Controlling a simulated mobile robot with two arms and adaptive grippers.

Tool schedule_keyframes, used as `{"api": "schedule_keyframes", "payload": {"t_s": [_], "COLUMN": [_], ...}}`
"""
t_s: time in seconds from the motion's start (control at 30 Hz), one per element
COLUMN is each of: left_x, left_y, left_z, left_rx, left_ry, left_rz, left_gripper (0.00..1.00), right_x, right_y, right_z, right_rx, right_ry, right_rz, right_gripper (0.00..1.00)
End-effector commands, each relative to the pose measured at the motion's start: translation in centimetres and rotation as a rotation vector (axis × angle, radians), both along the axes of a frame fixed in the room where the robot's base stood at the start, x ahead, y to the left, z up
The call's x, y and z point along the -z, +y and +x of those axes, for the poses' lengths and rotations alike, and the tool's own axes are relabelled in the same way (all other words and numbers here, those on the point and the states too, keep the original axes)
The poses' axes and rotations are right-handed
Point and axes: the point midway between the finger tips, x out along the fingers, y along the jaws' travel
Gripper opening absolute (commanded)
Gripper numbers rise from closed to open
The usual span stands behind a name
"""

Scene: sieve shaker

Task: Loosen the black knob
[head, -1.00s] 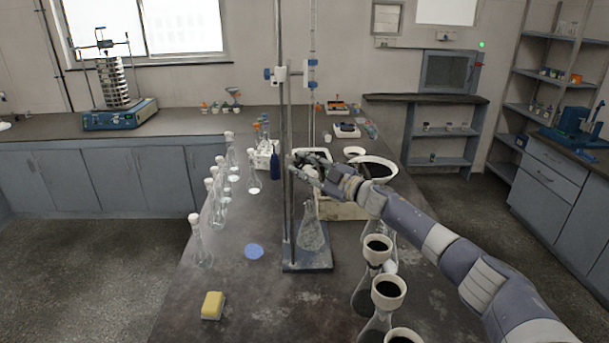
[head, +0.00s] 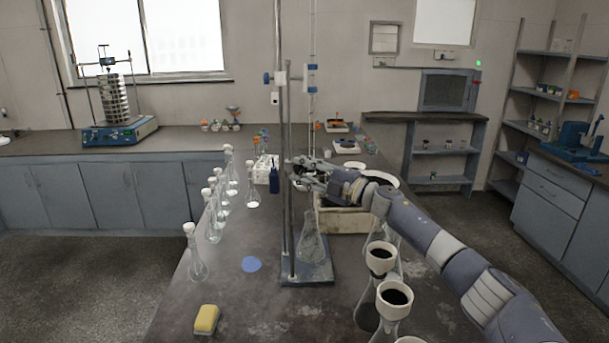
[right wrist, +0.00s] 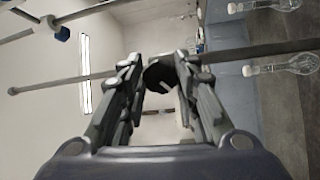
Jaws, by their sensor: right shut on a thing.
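The black knob (right wrist: 160,76) is in the right wrist view, between my right fingertips, beside a thin metal rod. My right gripper (right wrist: 158,68) is shut on it from both sides. In the head view my right gripper (head: 300,174) is at the upright rods of a metal stand (head: 290,225), above a glass flask (head: 312,240) on the stand's base. The knob is hidden or too small to tell there. My left gripper is in neither view.
A blue-white clamp (head: 281,78) is higher on the stand. Capped flasks (head: 221,188) line the table's left side. Flasks with black-filled cups (head: 394,296) stand under my right arm. A yellow sponge (head: 206,319) lies at front left. A sieve shaker (head: 119,132) stands on the back counter.

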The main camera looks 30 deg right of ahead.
Motion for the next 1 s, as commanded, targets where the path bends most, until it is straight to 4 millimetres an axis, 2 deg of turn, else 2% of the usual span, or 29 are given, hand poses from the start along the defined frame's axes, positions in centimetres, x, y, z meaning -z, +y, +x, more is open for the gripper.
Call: {"api": "schedule_keyframes", "payload": {"t_s": [0.5, 0.53, 0.6, 1.0], "left_x": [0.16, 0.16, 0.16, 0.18], "left_y": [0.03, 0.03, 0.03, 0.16], "left_z": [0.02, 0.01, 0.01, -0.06], "left_rx": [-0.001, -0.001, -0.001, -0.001], "left_ry": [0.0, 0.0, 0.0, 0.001], "left_rz": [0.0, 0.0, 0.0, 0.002], "left_gripper": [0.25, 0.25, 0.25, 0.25], "right_x": [0.14, 0.14, 0.12, 0.15], "right_y": [0.04, 0.04, 0.05, -0.19], "right_z": [0.0, 0.0, -0.01, -0.28], "right_rx": [-0.002, -0.002, -0.002, 0.0], "right_ry": [-0.006, -0.005, -0.005, -0.005], "right_rz": [-0.017, -0.016, -0.016, -0.014], "right_gripper": [0.05, 0.36, 0.5, 0.5]}}
